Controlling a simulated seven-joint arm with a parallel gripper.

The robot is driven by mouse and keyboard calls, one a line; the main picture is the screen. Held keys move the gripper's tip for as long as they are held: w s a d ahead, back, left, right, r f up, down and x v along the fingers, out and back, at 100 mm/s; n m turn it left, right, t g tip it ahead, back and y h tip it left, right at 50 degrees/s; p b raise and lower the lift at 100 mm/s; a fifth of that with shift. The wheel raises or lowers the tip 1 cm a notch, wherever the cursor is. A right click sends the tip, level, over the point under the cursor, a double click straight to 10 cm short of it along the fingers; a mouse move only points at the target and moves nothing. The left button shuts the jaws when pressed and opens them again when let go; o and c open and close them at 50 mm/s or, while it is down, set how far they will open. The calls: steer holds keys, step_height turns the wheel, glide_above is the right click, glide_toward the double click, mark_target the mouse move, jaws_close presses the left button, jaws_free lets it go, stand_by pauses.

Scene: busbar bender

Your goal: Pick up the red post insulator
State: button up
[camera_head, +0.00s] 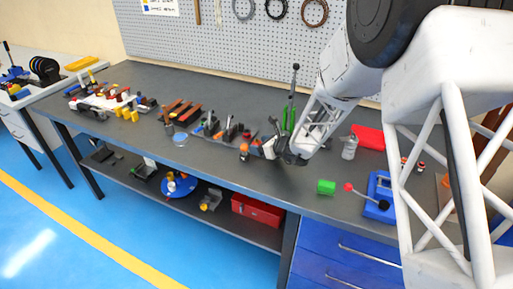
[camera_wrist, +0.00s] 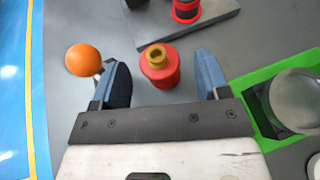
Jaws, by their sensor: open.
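The red post insulator (camera_wrist: 160,68), a red cylinder with a brass-coloured top, stands on the dark grey bench in the wrist view. My gripper (camera_wrist: 161,58) is open, with one blue-grey finger on each side of the insulator. Clear gaps show between both fingers and the insulator, and I cannot tell the height difference. In the head view my gripper (camera_head: 286,158) is low over the middle of the bench. There the insulator is too small or hidden to make out surely.
An orange ball knob (camera_wrist: 82,60) is just left of the left finger. A grey plate (camera_wrist: 185,28) bearing another red part lies behind the insulator. A green frame (camera_wrist: 243,92) is close on the right.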

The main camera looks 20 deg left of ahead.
mark_target(256, 140)
steer(key=shift+x, duration=1.1)
steer(key=shift+r, duration=0.1)
steer(key=c, duration=1.1)
steer(key=shift+r, duration=0.1)
steer(key=shift+r, duration=0.7)
step_height(256, 140, up, 2)
steer(key=shift+r, duration=0.1)
steer(key=s+d, duration=0.3)
steer(key=s, duration=0.1)
steer(key=s+d, duration=0.3)
steer(key=s, duration=0.1)
steer(key=s+d+r, duration=0.1)
steer(key=s+d, duration=0.2)
steer(key=s, duration=0.1)
steer(key=shift+s+d+r, duration=0.1)
steer(key=shift+s+d, duration=0.25)
steer(key=shift+s, duration=0.05)
